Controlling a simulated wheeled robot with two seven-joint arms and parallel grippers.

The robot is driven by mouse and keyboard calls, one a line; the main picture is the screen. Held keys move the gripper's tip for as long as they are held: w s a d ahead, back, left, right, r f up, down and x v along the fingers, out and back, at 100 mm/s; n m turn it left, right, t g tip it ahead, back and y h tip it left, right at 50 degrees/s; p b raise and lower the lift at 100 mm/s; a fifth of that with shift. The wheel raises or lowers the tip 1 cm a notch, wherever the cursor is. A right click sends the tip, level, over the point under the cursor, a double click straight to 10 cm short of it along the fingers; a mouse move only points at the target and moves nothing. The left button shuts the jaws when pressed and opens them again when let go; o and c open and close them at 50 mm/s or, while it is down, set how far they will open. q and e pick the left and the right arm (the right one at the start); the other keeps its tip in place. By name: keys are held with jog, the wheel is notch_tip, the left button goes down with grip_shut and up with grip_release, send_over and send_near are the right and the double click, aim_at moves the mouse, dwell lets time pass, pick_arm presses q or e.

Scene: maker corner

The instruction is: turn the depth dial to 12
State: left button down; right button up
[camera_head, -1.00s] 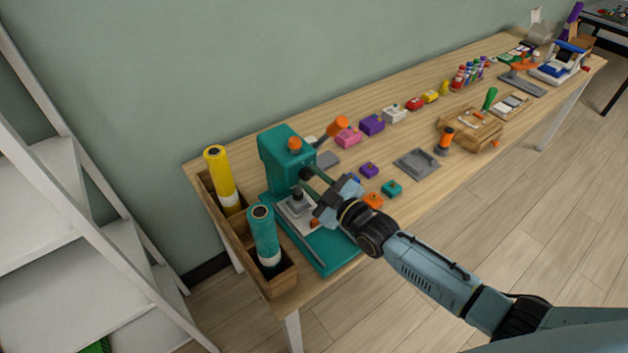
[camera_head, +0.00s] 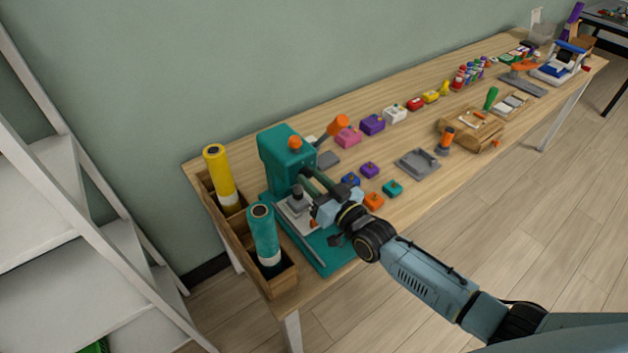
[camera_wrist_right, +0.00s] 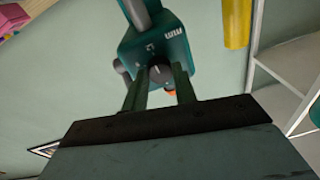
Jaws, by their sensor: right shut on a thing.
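The depth dial (camera_wrist_right: 160,73) is a dark round knob with a pale pointer line on the press's teal face (camera_wrist_right: 165,42), also seen in the right wrist view. White marks and "mm" are printed beside it; the numbers are too small to read surely. My right gripper (camera_head: 310,178) reaches the press head from the right, and its two fingers (camera_wrist_right: 160,85) are shut on the dial. The dial is hidden in the head view. My left gripper is not in view.
A wooden bin (camera_head: 238,240) with a yellow roll (camera_head: 219,176) and a teal roll (camera_head: 263,236) stands left of the press. Small coloured blocks and a grey tray (camera_head: 417,163) lie to its right. A white shelf (camera_head: 75,205) stands at far left.

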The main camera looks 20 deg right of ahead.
jog(key=shift+m, duration=0.4)
jog(key=o, duration=1)
jog(key=shift+c, duration=0.2)
jog(key=shift+s, duration=0.15)
jog(key=v, duration=1.3)
jog(key=shift+s, duration=0.1)
